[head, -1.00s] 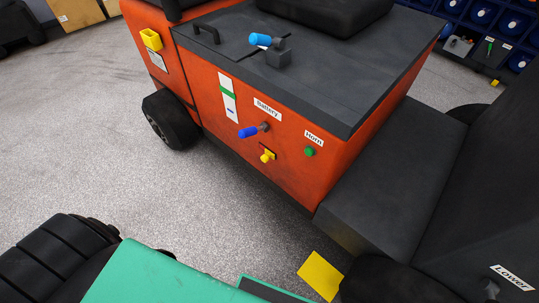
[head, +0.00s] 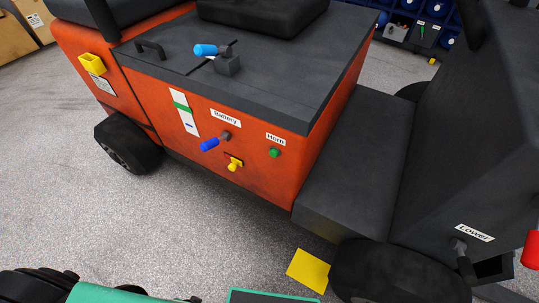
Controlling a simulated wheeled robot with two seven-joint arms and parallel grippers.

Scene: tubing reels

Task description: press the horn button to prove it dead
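The horn button (head: 275,153) is a small green knob on the orange side of a vehicle (head: 245,170), just below a white "Horn" label (head: 275,138). To its left a blue-handled lever (head: 210,145) sticks out under the "Battery" label (head: 226,119). A yellow knob (head: 233,166) sits below that lever. Nothing touches or covers the horn button. Neither of my grippers shows in the head view.
A light-blue-handled lever (head: 206,50) stands on the dark top cover. A "Lower" label (head: 474,233) with a lever below and a red knob (head: 531,250) are at right. A black wheel (head: 129,146) is at left. Bare grey floor (head: 130,220) lies in front; a yellow patch (head: 307,270) marks it.

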